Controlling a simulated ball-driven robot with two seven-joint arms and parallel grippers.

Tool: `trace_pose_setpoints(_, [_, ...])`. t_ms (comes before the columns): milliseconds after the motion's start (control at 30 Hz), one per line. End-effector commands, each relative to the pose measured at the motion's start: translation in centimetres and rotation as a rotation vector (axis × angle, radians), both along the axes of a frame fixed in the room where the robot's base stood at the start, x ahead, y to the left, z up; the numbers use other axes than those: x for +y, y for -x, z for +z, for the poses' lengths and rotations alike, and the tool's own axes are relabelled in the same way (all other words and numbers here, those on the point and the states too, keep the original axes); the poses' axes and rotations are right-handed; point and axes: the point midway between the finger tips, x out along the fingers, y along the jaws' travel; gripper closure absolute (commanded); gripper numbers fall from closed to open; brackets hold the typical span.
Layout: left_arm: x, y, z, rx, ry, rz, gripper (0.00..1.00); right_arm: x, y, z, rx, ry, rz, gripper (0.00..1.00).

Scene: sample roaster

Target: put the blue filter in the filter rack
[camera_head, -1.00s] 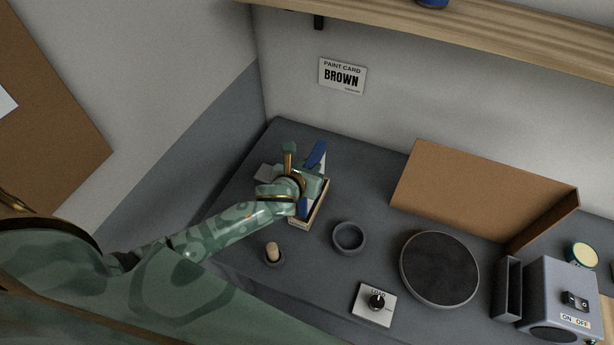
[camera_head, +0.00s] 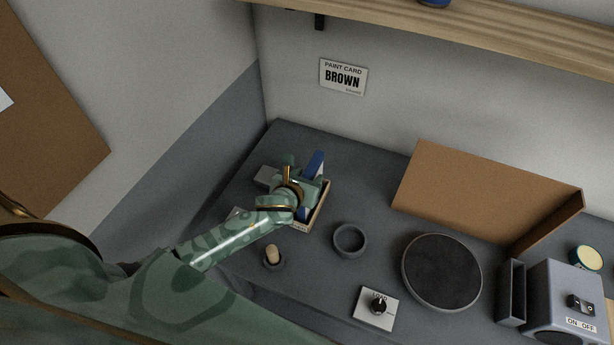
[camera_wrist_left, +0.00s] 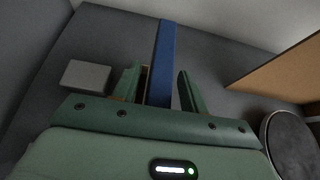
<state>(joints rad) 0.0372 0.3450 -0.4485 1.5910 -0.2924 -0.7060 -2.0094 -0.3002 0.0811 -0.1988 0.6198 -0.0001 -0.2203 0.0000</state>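The blue filter (camera_head: 313,165) is a flat blue piece, partly hidden by my left gripper (camera_head: 303,190). Its upper end sticks out beyond the gripper, and a blue part also shows lower down in the filter rack. The rack (camera_head: 301,226) is a narrow, light-coloured box with a small label on its front; the gripper hides much of it. In the left wrist view the blue filter (camera_wrist_left: 161,60) runs as a long strip between the fingers of my left gripper (camera_wrist_left: 159,88). The fingers stand apart, with small gaps beside the strip. My right gripper is out of view.
A grey block (camera_head: 266,176) lies left of the rack. A small cup with a wooden peg (camera_head: 273,255), a dark ring (camera_head: 349,240) and a knob plate (camera_head: 375,308) stand in front and right. A round dark plate (camera_head: 442,271) and cardboard panel (camera_head: 485,190) are farther right.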

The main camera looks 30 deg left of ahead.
Motion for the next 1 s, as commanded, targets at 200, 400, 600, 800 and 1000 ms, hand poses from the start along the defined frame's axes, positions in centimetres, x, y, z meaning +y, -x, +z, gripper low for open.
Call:
trace_pose_setpoints(200, [0.0,1.3,1.0,0.001,-0.001,0.000,0.57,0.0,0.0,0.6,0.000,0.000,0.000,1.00])
trace_pose_setpoints(400, [-0.3,5.4,3.3,0.002,-0.001,-0.003,0.57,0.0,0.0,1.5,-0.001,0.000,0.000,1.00])
trace_pose_setpoints(600, [-0.5,8.9,5.2,0.000,0.000,-0.001,0.57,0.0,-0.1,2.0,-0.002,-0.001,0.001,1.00])
trace_pose_setpoints(800, [-0.6,10.4,6.0,0.000,0.000,0.000,0.57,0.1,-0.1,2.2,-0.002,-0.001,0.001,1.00])
trace_pose_setpoints(1000, [-0.6,10.5,6.0,-0.001,-0.001,0.001,0.57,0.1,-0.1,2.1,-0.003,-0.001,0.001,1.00])
